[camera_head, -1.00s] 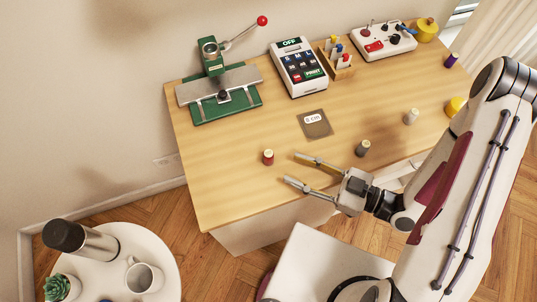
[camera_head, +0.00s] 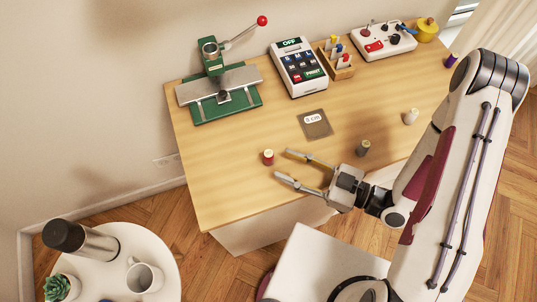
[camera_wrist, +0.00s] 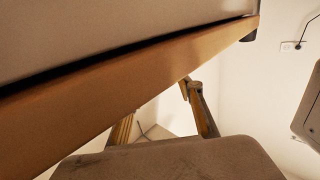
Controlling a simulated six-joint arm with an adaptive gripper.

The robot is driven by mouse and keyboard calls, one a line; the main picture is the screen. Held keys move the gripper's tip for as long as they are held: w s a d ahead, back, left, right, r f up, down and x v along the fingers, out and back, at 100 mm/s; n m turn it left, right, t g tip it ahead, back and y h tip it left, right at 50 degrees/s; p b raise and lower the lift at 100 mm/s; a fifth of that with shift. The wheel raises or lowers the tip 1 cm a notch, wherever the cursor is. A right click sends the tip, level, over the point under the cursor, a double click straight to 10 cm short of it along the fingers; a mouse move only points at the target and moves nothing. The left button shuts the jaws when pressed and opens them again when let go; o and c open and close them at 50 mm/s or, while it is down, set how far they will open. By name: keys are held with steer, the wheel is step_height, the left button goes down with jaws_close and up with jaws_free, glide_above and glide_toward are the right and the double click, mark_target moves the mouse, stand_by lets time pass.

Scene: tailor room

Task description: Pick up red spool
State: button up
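The red spool (camera_head: 268,157) stands upright near the front left of the wooden table (camera_head: 225,185) in the head view. My gripper (camera_head: 281,164) is open, with its two fingers apart and pointing left toward the spool. The fingertips are close to the spool, just right of it and nearer the front edge; whether they touch cannot be told. In the wrist view my gripper's fingers (camera_wrist: 160,112) show apart with nothing seen between them. The spool is not seen in the wrist view.
A grey spool (camera_head: 363,148) and a pale spool (camera_head: 410,117) stand to the right. A 5 cm card (camera_head: 315,124) lies behind. A green press (camera_head: 221,95) and a label machine (camera_head: 299,67) stand at the back. A white chair (camera_head: 320,265) is in front.

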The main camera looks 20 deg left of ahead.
mark_target(274, 164)
steer(key=shift+w+a+f, duration=0.1)
steer(key=shift+a, duration=1.1)
steer(key=shift+w+a+f, duration=0.1)
steer(key=shift+a, duration=1.1)
steer(key=c, duration=0.9)
